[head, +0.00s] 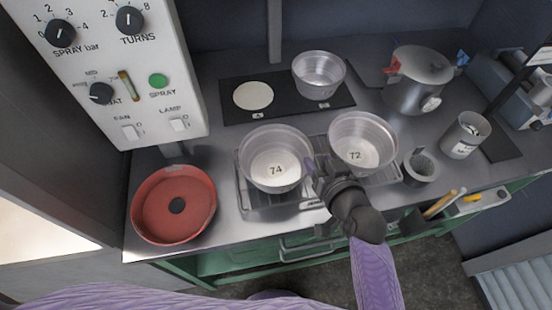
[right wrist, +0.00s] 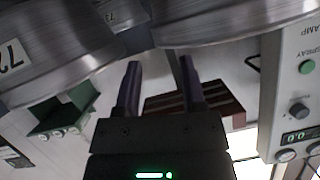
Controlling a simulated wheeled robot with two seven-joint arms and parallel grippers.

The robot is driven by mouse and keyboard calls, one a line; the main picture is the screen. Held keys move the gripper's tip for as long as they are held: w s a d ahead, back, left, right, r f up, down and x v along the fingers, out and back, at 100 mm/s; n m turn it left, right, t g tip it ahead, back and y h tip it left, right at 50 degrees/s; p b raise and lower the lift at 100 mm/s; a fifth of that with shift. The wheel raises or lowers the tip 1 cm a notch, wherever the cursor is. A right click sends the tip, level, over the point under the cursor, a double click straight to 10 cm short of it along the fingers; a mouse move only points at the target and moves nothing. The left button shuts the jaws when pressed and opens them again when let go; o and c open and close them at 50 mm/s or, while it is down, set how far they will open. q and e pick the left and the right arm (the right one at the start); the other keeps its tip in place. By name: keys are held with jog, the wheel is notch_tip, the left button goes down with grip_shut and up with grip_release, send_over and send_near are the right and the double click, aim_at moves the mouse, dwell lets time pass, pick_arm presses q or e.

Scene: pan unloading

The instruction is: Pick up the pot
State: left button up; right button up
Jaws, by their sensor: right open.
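A lidded metal pot (head: 417,84) with red and blue handles stands at the back right of the counter. Two open metal pans stand on the front rack: one marked 74 (head: 275,178) and one marked 72 (head: 361,150). Another open metal pan (head: 319,80) stands on a dark mat behind them. My right gripper (head: 316,170) is beside the 74 pan's right edge, between the two front pans. In the right wrist view its fingers (right wrist: 159,75) are apart with nothing between them, and metal pan walls (right wrist: 210,28) fill the top. My left gripper is not in view.
A red round pan (head: 172,218) lies at the counter's front left, under a white control panel (head: 134,60). A small metal cup (head: 418,168) and a labelled canister (head: 462,140) stand right of the rack. A white disc (head: 253,95) lies on the mat.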

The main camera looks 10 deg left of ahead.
aim_at(312, 154)
jog(key=b+x, duration=0.1)
jog(key=x, duration=0.4)
jog(key=shift+f, duration=0.15)
jog(key=shift+s+d, duration=0.1)
grip_shut()
dwell(0.5)
dwell(0.4)
